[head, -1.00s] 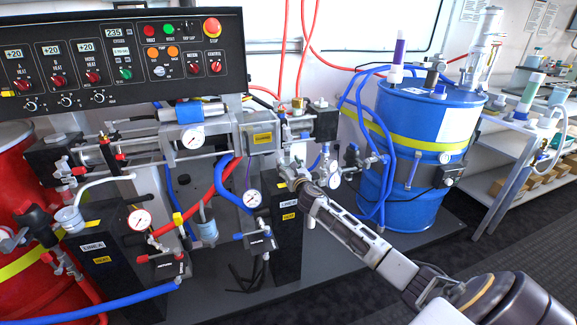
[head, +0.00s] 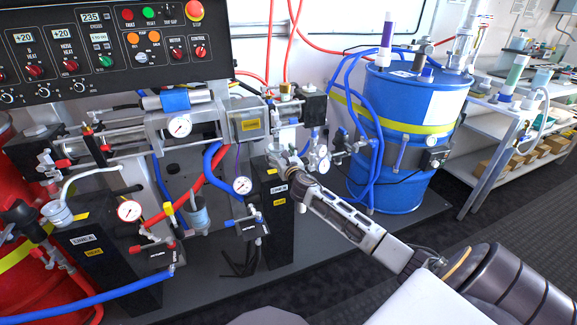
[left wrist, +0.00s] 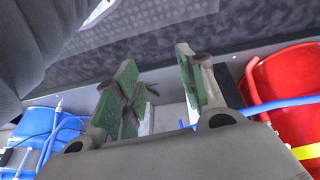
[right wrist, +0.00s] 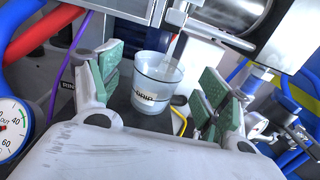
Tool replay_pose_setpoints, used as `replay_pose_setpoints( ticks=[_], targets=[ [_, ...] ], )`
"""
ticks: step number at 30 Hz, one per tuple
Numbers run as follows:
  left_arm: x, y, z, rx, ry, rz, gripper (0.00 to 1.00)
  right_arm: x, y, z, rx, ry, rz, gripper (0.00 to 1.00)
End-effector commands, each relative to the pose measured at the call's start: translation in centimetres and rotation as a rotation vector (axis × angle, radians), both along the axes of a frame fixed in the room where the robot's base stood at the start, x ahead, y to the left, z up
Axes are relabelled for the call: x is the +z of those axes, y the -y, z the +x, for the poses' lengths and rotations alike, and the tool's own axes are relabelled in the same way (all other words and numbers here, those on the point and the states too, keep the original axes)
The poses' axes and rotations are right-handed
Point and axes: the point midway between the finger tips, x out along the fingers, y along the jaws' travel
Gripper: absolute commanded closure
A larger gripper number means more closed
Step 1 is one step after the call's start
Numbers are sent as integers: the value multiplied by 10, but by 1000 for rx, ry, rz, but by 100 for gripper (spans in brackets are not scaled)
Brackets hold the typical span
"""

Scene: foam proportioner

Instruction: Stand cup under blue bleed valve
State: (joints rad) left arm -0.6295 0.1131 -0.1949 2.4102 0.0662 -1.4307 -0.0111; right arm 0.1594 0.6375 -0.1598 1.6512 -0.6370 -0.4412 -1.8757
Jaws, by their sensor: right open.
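A clear cup (right wrist: 157,88) marked DRIP stands upright on a dark surface in the right wrist view. A pale, clear tube (right wrist: 178,45) comes down to the cup's mouth from above. My right gripper (right wrist: 158,78) is open, with a green-padded finger on either side of the cup and gaps between pads and cup. In the head view my right gripper (head: 292,176) is at the top of the right black block (head: 275,230); the cup cannot be made out there. A blue-handled valve (head: 250,222) sits on that block's left side. My left gripper (left wrist: 158,85) is open and empty.
Hoses and pressure gauges (head: 242,185) crowd close around my right gripper. The blue drum (head: 410,130) stands to the right and the red drum (head: 15,270) to the left. A shelf (head: 510,85) is at the far right.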

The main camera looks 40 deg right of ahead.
Motion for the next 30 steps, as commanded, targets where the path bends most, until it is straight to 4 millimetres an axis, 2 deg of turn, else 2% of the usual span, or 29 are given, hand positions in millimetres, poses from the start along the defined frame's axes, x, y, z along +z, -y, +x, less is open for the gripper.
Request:
replay_pose_setpoints(
  ticks=[6, 30],
  targets=[
    [1, -2, 1, 0, -13, 9, 60, 0, -5, -17, 2, -1, -2, 23],
    [-21, -4, -4, 3, -54, 24, 60, 0, -20, -76, 1, 0, 0, 23]
  ],
)
